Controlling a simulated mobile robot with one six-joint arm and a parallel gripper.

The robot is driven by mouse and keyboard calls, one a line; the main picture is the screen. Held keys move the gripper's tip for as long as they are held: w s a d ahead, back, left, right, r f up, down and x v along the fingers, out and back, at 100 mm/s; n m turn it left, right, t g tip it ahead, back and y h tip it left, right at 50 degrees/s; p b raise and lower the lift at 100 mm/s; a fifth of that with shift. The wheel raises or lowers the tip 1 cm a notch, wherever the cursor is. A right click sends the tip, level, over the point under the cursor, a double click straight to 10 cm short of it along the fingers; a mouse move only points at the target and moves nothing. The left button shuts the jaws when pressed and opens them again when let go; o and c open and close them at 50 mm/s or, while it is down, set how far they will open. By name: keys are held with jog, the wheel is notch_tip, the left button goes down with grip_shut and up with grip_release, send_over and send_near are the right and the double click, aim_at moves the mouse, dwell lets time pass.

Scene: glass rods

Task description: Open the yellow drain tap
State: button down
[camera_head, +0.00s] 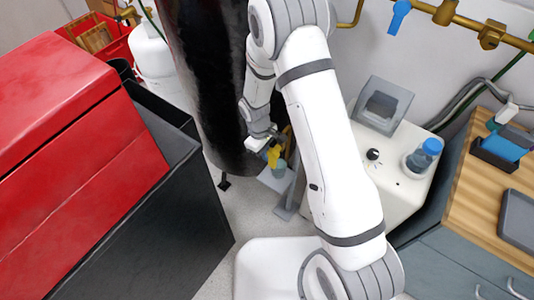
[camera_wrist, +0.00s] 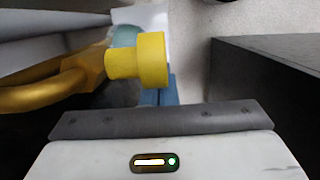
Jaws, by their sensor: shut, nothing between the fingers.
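The yellow drain tap (camera_head: 274,156) sits low on the front of a tall black cylinder (camera_head: 205,70). In the wrist view the tap (camera_wrist: 152,60) is a thick yellow knob at the end of a bent brass pipe (camera_wrist: 45,92). My gripper (camera_head: 266,142) is right beside the tap, just above and left of it in the head view. It is shut and empty; in the wrist view its fingers (camera_wrist: 160,97) show only in part, in front of the knob. Whether they touch it I cannot tell.
A grey stand (camera_head: 286,204) is below the cup. Floor is free between bin and stand.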

jog(key=w+a+r, duration=0.3)
jog(key=a+r, duration=0.2)
jog(key=r, duration=0.5)
jog(key=shift+w, duration=0.35)
jog(key=shift+a, duration=0.1)
dwell(0.4)
